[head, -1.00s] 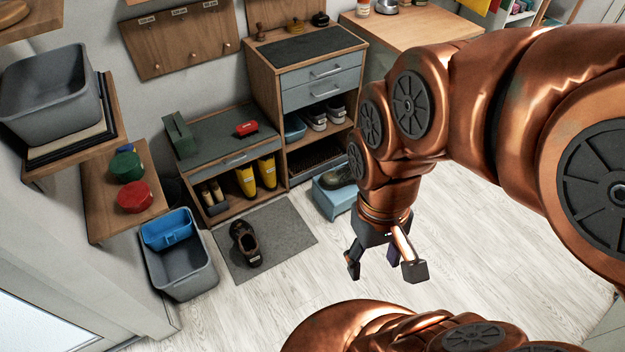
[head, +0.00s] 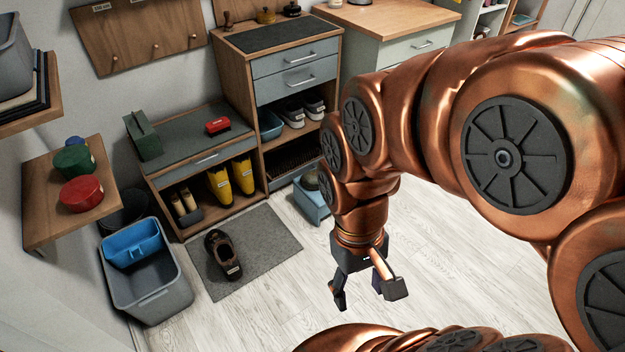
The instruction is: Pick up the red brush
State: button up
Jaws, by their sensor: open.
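A small red block-like item, which looks like the red brush (head: 218,125), lies on the grey-green top of the low bench (head: 188,140). It has a pale label on its side. My gripper (head: 367,295) hangs over the pale floor, to the right of the bench and lower in the picture, well apart from the red brush. Its fingers are spread and nothing is between them.
A dark green box (head: 143,137) stands left of the brush. A taller cabinet (head: 270,38) rises behind and right. Yellow boots (head: 243,176) stand in the bench's shelf. A shoe (head: 221,256) lies on the grey mat (head: 262,238). A grey bin (head: 165,300) stands left.

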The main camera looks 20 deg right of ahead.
aim_at(215, 128)
jog(key=u, duration=0.05)
jog(key=i, duration=1.05)
jog(key=u, duration=0.95)
jog(key=i, duration=0.5)
jog(key=u, duration=0.4)
